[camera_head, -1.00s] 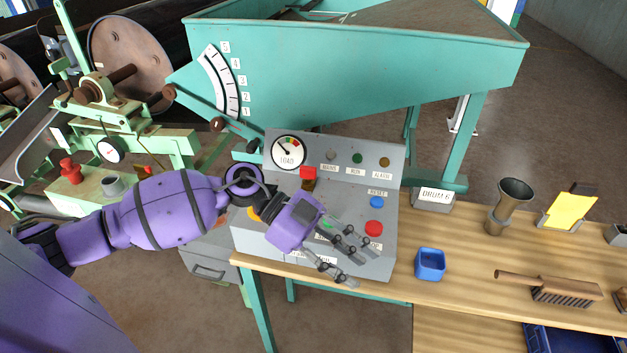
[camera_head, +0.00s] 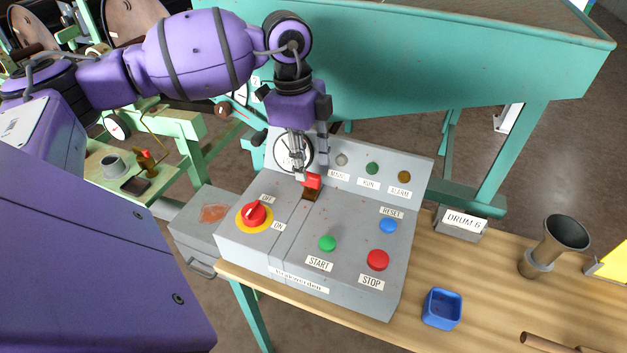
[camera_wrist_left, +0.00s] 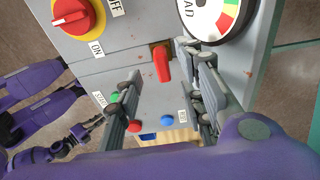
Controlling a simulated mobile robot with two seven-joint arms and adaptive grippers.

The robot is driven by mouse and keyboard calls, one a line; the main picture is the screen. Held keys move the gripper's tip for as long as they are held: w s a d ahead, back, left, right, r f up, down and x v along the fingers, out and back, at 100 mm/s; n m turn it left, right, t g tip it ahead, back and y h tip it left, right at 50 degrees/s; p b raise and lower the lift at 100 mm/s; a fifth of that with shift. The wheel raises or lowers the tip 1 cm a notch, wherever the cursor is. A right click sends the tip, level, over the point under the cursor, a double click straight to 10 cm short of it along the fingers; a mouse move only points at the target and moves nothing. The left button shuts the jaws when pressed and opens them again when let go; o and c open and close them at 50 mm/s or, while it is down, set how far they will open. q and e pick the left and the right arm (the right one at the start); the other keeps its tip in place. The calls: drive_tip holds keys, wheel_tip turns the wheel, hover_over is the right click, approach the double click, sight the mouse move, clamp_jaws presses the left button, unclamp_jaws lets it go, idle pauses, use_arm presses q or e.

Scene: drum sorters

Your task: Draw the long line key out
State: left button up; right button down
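The red line key (camera_head: 313,181) sits in a brass-coloured lock (camera_head: 310,194) on the grey control console (camera_head: 345,225), below the load gauge. It also shows in the left wrist view (camera_wrist_left: 162,65). My left gripper (camera_head: 311,166) points down over the key with its fingers apart. In the left wrist view the key lies between the open fingers (camera_wrist_left: 157,68), nearer the right one, with a gap visible on the left. Whether a finger touches it I cannot tell. My right gripper (camera_wrist_left: 83,128) shows small at lower left in the left wrist view; its state is unclear.
The console carries a red rotary switch (camera_head: 254,213), a green start button (camera_head: 327,243), a red stop button (camera_head: 378,260) and a blue reset button (camera_head: 388,226). A blue tray (camera_head: 442,309) stands on the wooden bench at right. The teal hopper (camera_head: 420,75) rises behind.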

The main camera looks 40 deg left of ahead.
sight(310, 174)
use_arm(q)
drive_tip(key=f, duration=0.4)
drive_tip(key=shift+w+d+f+p, duration=0.3)
drive_tip(key=shift+d+f, duration=0.05)
drive_tip(key=shift+f, duration=0.25)
clamp_jaws()
use_arm(e)
drive_tip(key=shift+w+r, duration=0.5)
drive_tip(key=shift+r, duration=0.05)
